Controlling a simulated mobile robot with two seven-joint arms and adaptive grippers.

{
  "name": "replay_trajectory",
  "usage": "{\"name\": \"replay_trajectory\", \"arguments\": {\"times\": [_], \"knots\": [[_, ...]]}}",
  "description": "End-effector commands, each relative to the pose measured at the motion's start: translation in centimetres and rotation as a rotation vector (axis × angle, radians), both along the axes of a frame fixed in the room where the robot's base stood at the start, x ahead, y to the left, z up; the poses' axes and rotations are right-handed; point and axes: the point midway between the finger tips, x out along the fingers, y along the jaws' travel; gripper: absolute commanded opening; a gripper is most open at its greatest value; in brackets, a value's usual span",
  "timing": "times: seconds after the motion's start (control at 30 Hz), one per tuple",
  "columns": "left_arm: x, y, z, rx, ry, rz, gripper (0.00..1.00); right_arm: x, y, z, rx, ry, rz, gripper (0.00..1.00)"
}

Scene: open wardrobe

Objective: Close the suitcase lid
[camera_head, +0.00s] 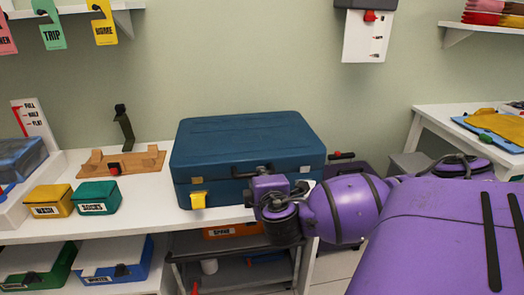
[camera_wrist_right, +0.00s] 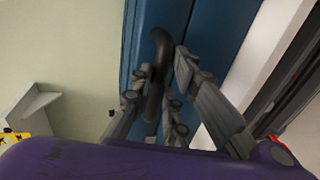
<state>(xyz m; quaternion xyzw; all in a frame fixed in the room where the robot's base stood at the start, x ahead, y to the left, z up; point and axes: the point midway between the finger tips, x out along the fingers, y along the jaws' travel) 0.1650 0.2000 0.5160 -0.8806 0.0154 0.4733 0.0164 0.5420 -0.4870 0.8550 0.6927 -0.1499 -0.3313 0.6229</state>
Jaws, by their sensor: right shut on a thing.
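The blue suitcase (camera_head: 248,140) stands on the white bench, and its lid (camera_head: 235,128) lies down over the lower half, level along the seam. A dark handle (camera_head: 240,172) is on its front face, and a yellow tag (camera_head: 198,200) hangs at the front left. My right gripper (camera_head: 262,173) is at the front of the suitcase, right of the middle. In the right wrist view, the fingers of my right gripper (camera_wrist_right: 165,80) are shut on the black handle (camera_wrist_right: 158,55), against the blue suitcase (camera_wrist_right: 222,35). My left gripper is not in view.
Left of the suitcase are a wooden stand (camera_head: 130,162), a green box (camera_head: 97,196) and a yellow box (camera_head: 50,200) on the white bench (camera_head: 150,215). Open shelves with bins lie below. A white table (camera_head: 450,120) with folded cloths stands at the right.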

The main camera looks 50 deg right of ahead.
Motion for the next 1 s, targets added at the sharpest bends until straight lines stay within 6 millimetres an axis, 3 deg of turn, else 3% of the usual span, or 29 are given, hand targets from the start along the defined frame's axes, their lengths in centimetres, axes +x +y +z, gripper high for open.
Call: {"name": "replay_trajectory", "arguments": {"times": [0.03, 0.1, 0.13, 0.27, 0.73, 1.0], "knots": [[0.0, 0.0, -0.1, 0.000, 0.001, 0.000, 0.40, -0.9, 0.4, -2.2, 0.030, 0.045, 0.003, 0.00], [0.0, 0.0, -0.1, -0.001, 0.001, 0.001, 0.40, -0.9, 0.4, -2.3, 0.030, 0.045, 0.004, 0.00], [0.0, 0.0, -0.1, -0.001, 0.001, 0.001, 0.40, -0.9, 0.4, -2.3, 0.030, 0.045, 0.004, 0.18], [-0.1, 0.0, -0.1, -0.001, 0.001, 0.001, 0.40, -0.9, 0.4, -2.2, 0.030, 0.044, 0.004, 0.34], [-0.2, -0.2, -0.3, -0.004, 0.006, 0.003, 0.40, -1.0, 0.5, -1.9, 0.026, 0.042, 0.003, 0.34], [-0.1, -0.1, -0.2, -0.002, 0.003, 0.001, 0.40, -3.9, 3.1, -0.6, 0.028, 0.039, 0.007, 0.34]]}}
